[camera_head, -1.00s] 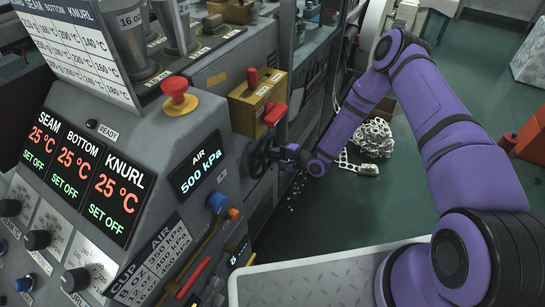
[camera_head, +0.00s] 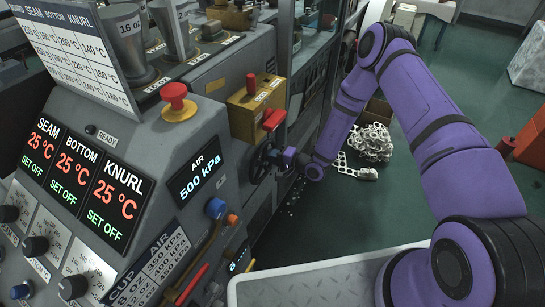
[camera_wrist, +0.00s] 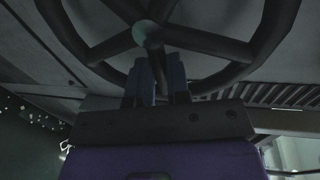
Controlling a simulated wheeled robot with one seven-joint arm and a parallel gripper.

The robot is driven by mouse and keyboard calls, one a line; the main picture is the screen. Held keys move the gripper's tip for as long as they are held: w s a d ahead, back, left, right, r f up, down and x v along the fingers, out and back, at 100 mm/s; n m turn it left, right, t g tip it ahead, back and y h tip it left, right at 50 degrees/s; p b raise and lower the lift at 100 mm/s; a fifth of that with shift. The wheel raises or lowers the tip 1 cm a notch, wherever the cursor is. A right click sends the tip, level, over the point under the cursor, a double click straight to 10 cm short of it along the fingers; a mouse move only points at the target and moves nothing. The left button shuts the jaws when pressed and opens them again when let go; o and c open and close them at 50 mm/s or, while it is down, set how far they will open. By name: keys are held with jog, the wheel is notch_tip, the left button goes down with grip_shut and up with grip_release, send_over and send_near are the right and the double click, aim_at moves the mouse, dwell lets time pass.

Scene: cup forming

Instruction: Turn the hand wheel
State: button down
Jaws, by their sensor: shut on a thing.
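The hand wheel (camera_head: 256,168) is dark and spoked. It sits on the side of the grey machine, below the yellow box, in the head view. In the wrist view its thick rim and spokes (camera_wrist: 208,42) fill the upper part, around a pale greenish hub (camera_wrist: 148,36). My gripper (camera_head: 281,158) is at the wheel's right side in the head view. In the wrist view its two dark fingers (camera_wrist: 155,76) are close together just below the hub, shut on part of the wheel. The exact grip point is dark and partly hidden.
A red lever (camera_head: 273,120) and yellow box (camera_head: 250,108) are just above the wheel. The control panel with a red stop button (camera_head: 177,100) stands left. A pile of pale scrap (camera_head: 371,142) lies on the green floor behind my arm.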

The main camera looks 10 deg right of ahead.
jog(key=c, duration=1.4)
grip_release()
jog(key=v, duration=1.1)
